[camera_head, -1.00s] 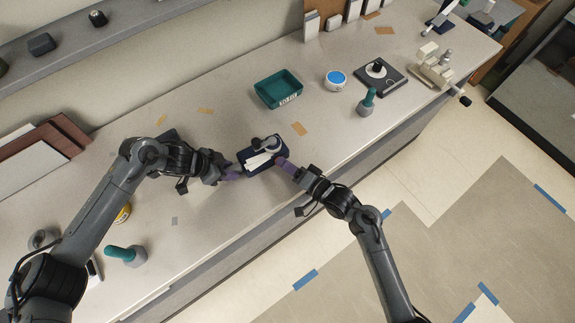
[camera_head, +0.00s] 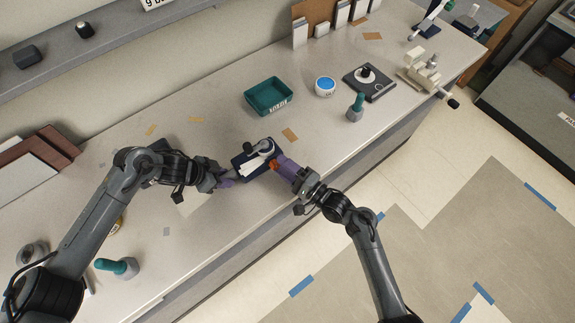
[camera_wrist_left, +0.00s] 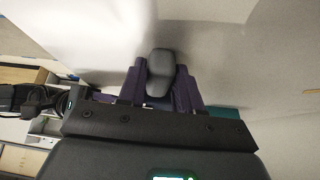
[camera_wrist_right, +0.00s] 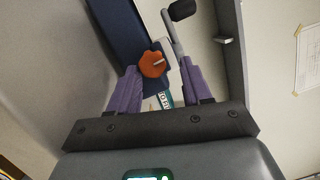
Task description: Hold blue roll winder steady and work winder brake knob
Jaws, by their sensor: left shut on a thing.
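The blue roll winder (camera_head: 240,160) stands on the counter, with a white roll or strip and a grey crank on top. In the right wrist view its navy body (camera_wrist_right: 122,30) shows with the orange brake knob (camera_wrist_right: 153,64) and a black-ended crank (camera_wrist_right: 182,10). My left gripper (camera_head: 228,182) is at the winder's left side. In the left wrist view it is shut on a dark grey rounded grip (camera_wrist_left: 160,73). My right gripper (camera_head: 280,162) is at the winder's right side, open. The knob lies between and just ahead of its fingertips (camera_wrist_right: 160,80).
A teal tray (camera_head: 268,108) stands behind the winder. A white tub with a blue top (camera_head: 325,87), a teal-handled tool (camera_head: 356,107) and a black square device (camera_head: 383,88) stand to the right. Another teal-handled tool (camera_head: 116,266) lies at the left. The counter's front edge is close by.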

